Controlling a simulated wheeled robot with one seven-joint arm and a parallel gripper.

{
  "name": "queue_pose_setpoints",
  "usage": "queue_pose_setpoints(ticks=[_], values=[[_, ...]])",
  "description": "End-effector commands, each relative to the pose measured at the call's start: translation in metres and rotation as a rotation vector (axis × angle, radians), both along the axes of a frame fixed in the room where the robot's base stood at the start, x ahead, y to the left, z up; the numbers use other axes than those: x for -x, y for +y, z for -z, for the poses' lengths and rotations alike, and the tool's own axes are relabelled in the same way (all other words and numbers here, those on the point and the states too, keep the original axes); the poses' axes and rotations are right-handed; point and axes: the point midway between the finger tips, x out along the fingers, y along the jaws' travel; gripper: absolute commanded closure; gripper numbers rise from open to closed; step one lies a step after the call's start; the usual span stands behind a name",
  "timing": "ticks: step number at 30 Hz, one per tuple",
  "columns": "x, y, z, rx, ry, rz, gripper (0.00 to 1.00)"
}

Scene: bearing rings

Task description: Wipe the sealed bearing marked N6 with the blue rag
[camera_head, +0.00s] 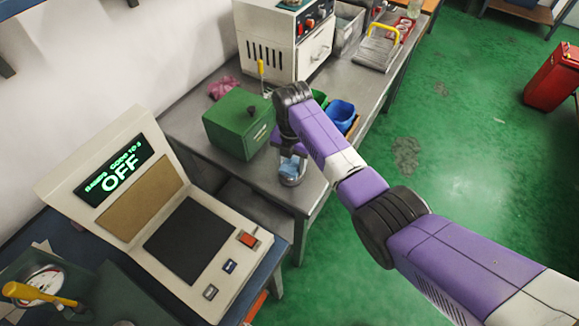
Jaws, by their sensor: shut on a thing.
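My arm reaches in from the lower right to the front corner of the grey metal bench. My gripper (289,154) points down there and is mostly hidden by my own wrist. It is shut on a light blue cloth, the blue rag (289,167). Right under the rag is a round silvery metal thing (293,182), which looks like a bearing. The rag seems to be at or on its top, but I cannot tell whether they touch. No N6 mark can be read.
A green box (235,124) stands just left of my gripper. Blue and green bins (341,113) stand behind it to the right. A pink cloth (223,87) and a white oven-like machine (277,42) are farther back.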

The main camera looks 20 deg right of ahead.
Motion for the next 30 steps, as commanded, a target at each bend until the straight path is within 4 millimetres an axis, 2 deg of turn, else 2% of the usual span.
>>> queue_pose_setpoints(ticks=[8, 30], values=[[-0.001, -0.004, 0.000, 0.001, 0.001, 0.001, 0.81], [0.019, 0.016, -0.003, 0.000, 0.000, 0.001, 0.81]])
